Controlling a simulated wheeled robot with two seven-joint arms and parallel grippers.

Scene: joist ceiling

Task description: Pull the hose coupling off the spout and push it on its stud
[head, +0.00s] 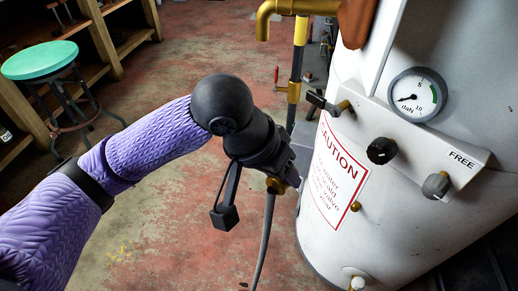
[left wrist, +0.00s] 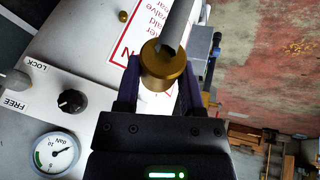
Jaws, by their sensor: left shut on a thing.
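My left gripper (head: 284,178) is in the middle of the head view, in front of the tank's left side. It is shut on the brass hose coupling (head: 277,186). In the left wrist view the coupling (left wrist: 164,66) sits between both fingers, with the grey hose (left wrist: 178,27) running out of it. In the head view the hose (head: 265,238) hangs down from the coupling. A small brass knob (head: 356,207) sticks out of the tank below the panel; I cannot tell whether it is the stud. My right gripper is out of view.
The white tank (head: 400,225) fills the right side, with a caution label (head: 338,175), gauge (head: 414,96), black knob (head: 381,151) and a dark-handled brass fitting (head: 343,106). A brass pipe (head: 265,20) stands behind. A green stool (head: 40,60) and shelves are at left; floor between is clear.

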